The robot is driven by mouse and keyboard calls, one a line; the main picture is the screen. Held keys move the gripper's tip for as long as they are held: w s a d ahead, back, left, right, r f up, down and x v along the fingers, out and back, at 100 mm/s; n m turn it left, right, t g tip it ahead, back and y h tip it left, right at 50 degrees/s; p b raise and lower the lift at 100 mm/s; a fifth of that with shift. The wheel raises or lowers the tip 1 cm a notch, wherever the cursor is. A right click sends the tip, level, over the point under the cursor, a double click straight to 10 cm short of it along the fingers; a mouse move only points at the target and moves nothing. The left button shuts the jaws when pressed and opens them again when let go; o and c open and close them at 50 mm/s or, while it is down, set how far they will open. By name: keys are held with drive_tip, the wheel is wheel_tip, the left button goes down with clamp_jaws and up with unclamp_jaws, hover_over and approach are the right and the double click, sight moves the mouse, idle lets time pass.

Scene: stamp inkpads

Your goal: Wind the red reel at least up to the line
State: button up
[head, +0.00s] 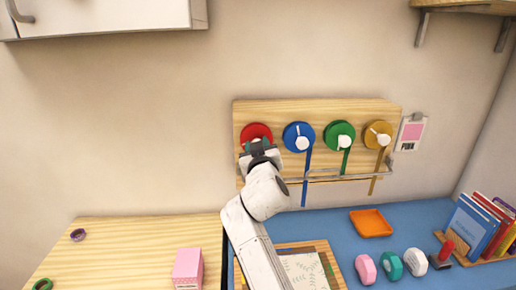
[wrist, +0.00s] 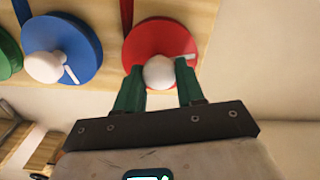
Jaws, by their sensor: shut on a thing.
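The red reel (head: 254,132) is at the left end of a wooden board on the wall. It also shows in the wrist view (wrist: 150,37), with a white knob (wrist: 159,72) at its lower edge and a white mark (wrist: 186,57) on its face. My gripper (wrist: 160,78) is shut on the white knob, one green finger on each side. In the head view my gripper (head: 260,150) covers the lower part of the red reel. The red reel's ribbon and the line cannot be made out behind my arm.
Blue (head: 298,131), green (head: 339,130) and yellow (head: 377,132) reels with hanging ribbons sit to the right on the board (head: 320,106). A thin rail (head: 345,178) runs below them. An orange tray (head: 371,223), stamps and books stand on the blue counter.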

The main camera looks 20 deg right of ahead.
drive_tip(key=shift+a+f+n+p, duration=0.1)
drive_tip(key=shift+n+p, duration=0.8)
drive_tip(key=shift+n, duration=2.6)
drive_tip(key=shift+a+f+n+p, duration=0.1)
drive_tip(key=shift+n+p, duration=0.8)
drive_tip(key=shift+n, duration=2.6)
drive_tip(key=o, duration=1)
drive_tip(key=shift+s, duration=0.1)
drive_tip(key=b+v, duration=0.1)
drive_tip(key=v, duration=0.9)
drive_tip(key=shift+s, duration=0.3)
